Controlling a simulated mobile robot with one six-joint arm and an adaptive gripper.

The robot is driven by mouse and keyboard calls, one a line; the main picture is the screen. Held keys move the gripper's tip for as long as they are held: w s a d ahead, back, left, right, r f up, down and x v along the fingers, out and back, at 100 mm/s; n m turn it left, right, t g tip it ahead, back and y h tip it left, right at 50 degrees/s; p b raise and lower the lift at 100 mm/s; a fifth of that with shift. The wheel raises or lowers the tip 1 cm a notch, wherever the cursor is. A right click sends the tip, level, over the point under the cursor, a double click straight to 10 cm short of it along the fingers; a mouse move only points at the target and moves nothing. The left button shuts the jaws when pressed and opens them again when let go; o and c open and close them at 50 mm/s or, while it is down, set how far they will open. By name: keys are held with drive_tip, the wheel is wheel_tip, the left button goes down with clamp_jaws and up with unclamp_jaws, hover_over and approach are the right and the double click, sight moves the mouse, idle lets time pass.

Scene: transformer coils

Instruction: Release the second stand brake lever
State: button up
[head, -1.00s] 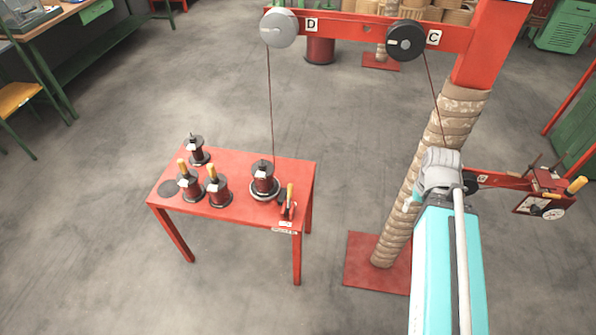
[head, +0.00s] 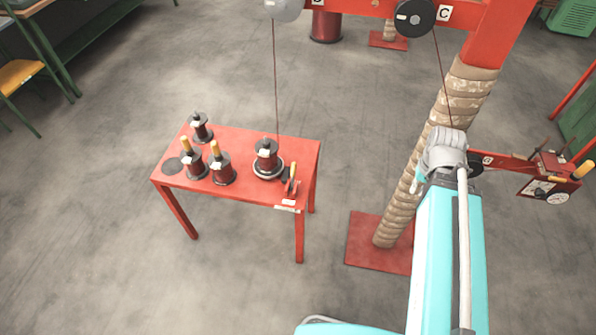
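A red table (head: 238,186) stands left of centre in the head view. A small lever with a yellow handle (head: 294,171) stands about upright at its front right corner, above a white label. Beside it a dark coil spool (head: 267,155) sits on a round base, with a thin line running up from it. A second yellow handle (head: 583,170) sticks out of a red gauge box (head: 550,185) at the right edge. I cannot tell from the labels which lever is the second stand's. My gripper is not visible; only my teal and grey arm links show.
Several more spools stand on the table's left half, two with yellow handles (head: 215,148). A rope-wrapped post (head: 440,135) on a red floor plate (head: 372,240) stands between table and gauge box. A pulley (head: 415,17) hangs above. The grey floor left of the table is clear.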

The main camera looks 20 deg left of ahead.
sight(293, 176)
drive_tip(key=shift+w+a+f+b, duration=0.2)
drive_tip(key=shift+f+b, duration=0.1)
drive_tip(key=shift+f, duration=0.2)
clamp_jaws()
drive_tip(key=w+a+f+m+y+b, duration=0.1)
drive_tip(key=w+a+f+y+b, duration=0.5)
drive_tip(key=b, duration=0.8)
drive_tip(key=w+a+f+m+g+y+b, duration=0.1)
drive_tip(key=w+a+f+m+y+b, duration=0.1)
drive_tip(key=w+a+f+y+b, duration=0.4)
drive_tip(key=w+a+f+m+g+y+b, duration=0.1)
drive_tip(key=w+a+f+y+b, duration=0.4)
drive_tip(key=a+f+b, duration=0.7)
drive_tip(key=w+a+b, duration=0.1)
drive_tip(key=a+b, duration=0.2)
drive_tip(key=b, duration=0.8)
drive_tip(key=shift+w+m+y, duration=0.3)
drive_tip(key=shift+w+y, duration=0.1)
